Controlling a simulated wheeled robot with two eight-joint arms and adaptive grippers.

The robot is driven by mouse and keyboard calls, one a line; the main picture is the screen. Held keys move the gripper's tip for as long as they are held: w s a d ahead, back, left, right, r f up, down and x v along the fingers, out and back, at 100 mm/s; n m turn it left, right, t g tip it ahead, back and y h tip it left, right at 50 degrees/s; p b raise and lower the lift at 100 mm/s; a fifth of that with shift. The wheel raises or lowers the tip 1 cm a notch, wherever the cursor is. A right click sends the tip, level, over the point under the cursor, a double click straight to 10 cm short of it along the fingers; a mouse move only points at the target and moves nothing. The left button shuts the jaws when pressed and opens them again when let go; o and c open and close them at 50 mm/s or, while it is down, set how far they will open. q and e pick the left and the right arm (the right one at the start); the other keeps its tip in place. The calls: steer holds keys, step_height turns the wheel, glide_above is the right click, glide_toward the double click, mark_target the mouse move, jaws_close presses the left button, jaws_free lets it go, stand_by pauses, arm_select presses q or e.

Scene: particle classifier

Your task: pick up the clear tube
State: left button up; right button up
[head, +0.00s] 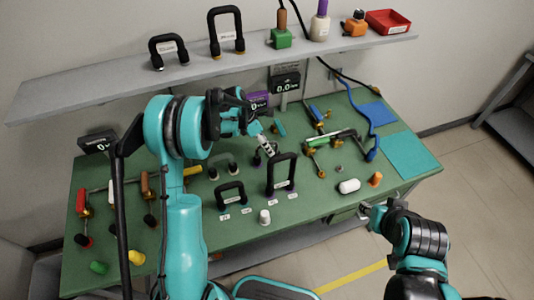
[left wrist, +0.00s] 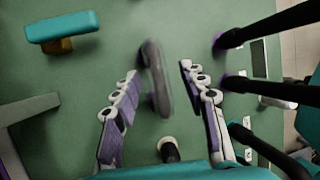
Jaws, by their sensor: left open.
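A grey, see-through elongated piece (left wrist: 155,78), which looks like the clear tube, stands out from the green board in the left wrist view. It shows between the two fingers of my left gripper (left wrist: 160,98), which are spread and not touching it in the picture. In the head view my left gripper (head: 268,148) points down over the middle of the table, and I cannot make the tube out clearly there. My right gripper (head: 368,210) is off the table's front right edge, away from the tube; its finger opening is too small to tell.
A tall black handle (head: 283,172) stands close right of my left gripper, with a lower black handle (head: 231,196) in front. A white capsule (head: 349,186) and an orange piece (head: 376,179) lie right. The shelf (head: 120,88) runs behind. A teal mat (head: 410,155) is bare.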

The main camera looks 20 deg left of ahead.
arm_select(q)
jaws_close()
steer(key=shift+r, duration=0.1)
steer(key=shift+r, duration=0.55)
steer(key=r, duration=0.2)
steer(key=d+r+p, duration=0.1)
steer(key=shift+r+p, duration=0.3)
steer(key=shift+r, duration=0.05)
steer(key=w+d+r+p, duration=0.1)
steer(key=d+r, duration=0.5)
steer(key=d, duration=0.4)
steer(key=shift+w+d+p, duration=0.25)
steer(key=shift+w+p, duration=0.15)
